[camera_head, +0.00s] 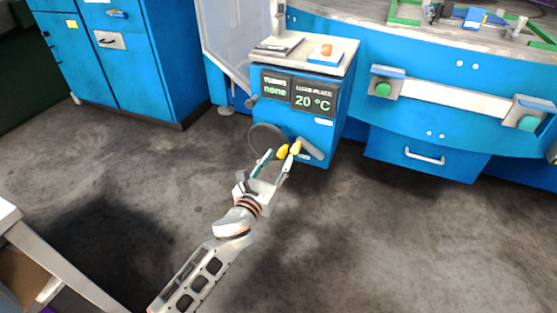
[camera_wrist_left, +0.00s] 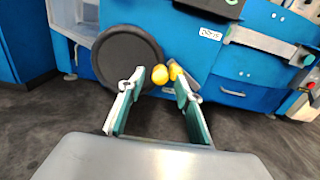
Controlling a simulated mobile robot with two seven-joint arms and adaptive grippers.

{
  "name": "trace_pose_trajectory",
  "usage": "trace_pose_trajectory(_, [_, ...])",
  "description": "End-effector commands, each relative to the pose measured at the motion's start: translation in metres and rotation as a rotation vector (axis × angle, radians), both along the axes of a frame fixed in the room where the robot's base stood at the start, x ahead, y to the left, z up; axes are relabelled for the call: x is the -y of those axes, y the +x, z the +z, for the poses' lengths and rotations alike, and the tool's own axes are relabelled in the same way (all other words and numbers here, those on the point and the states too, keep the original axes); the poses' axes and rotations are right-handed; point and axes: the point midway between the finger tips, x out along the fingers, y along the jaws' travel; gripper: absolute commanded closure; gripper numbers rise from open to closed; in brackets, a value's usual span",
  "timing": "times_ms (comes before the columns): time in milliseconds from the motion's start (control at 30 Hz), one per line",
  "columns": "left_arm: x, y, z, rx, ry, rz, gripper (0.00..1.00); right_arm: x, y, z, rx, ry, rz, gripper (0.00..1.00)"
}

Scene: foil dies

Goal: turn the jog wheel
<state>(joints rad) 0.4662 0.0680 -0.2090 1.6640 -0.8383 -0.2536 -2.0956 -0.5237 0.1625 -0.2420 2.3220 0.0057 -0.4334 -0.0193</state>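The jog wheel (camera_head: 266,138) is a dark round disc on the front of the blue cabinet; it also shows in the left wrist view (camera_wrist_left: 122,55). A yellow knob (camera_wrist_left: 160,74) sits at its lower right edge and looks like its handle. My left gripper (camera_head: 279,161) is open in front of the wheel. In the left wrist view the knob appears between the spread fingertips, with gaps on both sides; I cannot tell how far beyond them it is. The cabinet's displays (camera_head: 295,94) read "none" and "20 °C". My right gripper is not in view.
A second yellow knob (camera_wrist_left: 175,69) beside the first appears to belong to a grey lever (camera_head: 311,149). A blue bench with a pale rail (camera_head: 450,97) stands to the right, and a blue locker (camera_head: 130,60) at the left. The grey floor is clear.

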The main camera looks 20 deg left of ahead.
Motion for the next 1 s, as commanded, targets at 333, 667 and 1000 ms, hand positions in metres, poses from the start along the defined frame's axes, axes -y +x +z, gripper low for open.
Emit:
trace_pose_trajectory(333, [0.000,0.007,0.000,0.000,-0.001,0.000,0.66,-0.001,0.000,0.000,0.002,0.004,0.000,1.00])
trace_pose_trajectory(667, [0.000,0.007,0.000,0.000,-0.001,0.000,1.00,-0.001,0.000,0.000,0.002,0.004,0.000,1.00])
trace_pose_trajectory(1000, [0.001,0.007,-0.011,0.005,0.168,-0.001,1.00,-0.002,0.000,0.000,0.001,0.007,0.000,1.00])
